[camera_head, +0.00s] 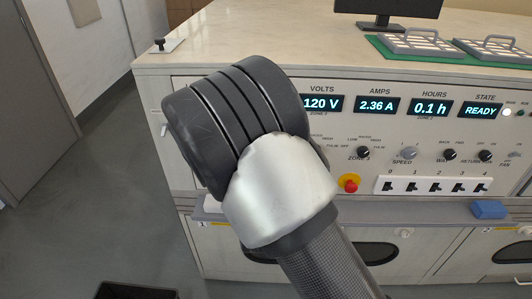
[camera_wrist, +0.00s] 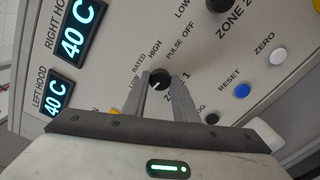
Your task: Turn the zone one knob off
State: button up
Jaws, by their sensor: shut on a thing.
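The zone one knob (camera_wrist: 160,77) is a small round black knob on the pale panel in the wrist view, with LOW, RATED, HIGH, PULSE and OFF printed around it. A small white mark shows on its lower left side, on the side of LOW, away from OFF. My gripper (camera_wrist: 161,86) has one finger on each side of the knob and is shut on it. The ZONE 1 label is partly hidden by a finger. In the head view my arm hides this knob and my fingers.
The zone two knob (camera_wrist: 217,4) is at the top edge of the wrist view. Blue (camera_wrist: 242,90) and white (camera_wrist: 278,56) buttons lie to the right. In the head view, a red stop button (camera_head: 349,183) and a switch row (camera_head: 437,186) sit right of my arm.

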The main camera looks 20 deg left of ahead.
dwell(0.4)
jog(key=o, duration=1.1)
jog(key=shift+c, duration=0.2)
jog(key=p+v, duration=0.4)
jog(key=v, duration=1.3)
jog(key=shift+s, duration=0.25)
